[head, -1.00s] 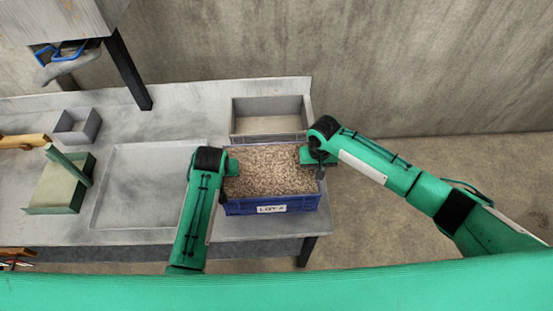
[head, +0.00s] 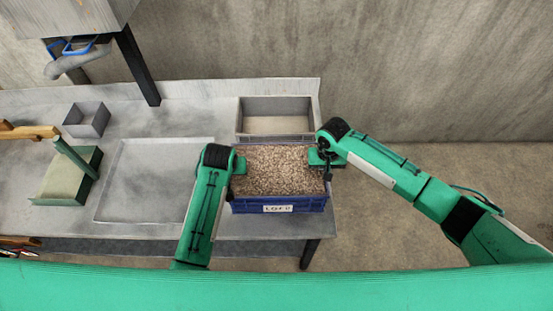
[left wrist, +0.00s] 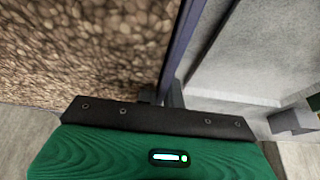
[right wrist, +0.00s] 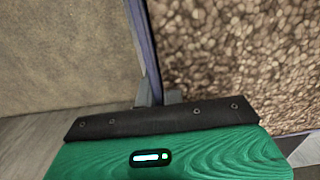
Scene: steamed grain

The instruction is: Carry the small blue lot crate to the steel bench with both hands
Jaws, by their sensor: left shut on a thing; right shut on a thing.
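The small blue lot crate (head: 250,205) is full of brown grain (head: 280,170) and has a white label (head: 277,208) on its front wall. It is over the right end of the steel bench (head: 160,120); I cannot tell whether it touches the top. My left gripper (head: 238,165) is shut on its left wall, whose rim shows in the left wrist view (left wrist: 180,45). My right gripper (head: 326,158) is shut on its right wall, whose rim shows in the right wrist view (right wrist: 143,45). The fingertips are mostly hidden behind the gripper bodies.
An empty grey bin (head: 275,105) stands right behind the crate. A shallow grey tray area (head: 150,180) lies to the left. Farther left are a green box with a post (head: 70,180), a small grey box (head: 87,120) and a wooden-handled thing (head: 30,132). A dark post (head: 137,65) stands behind.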

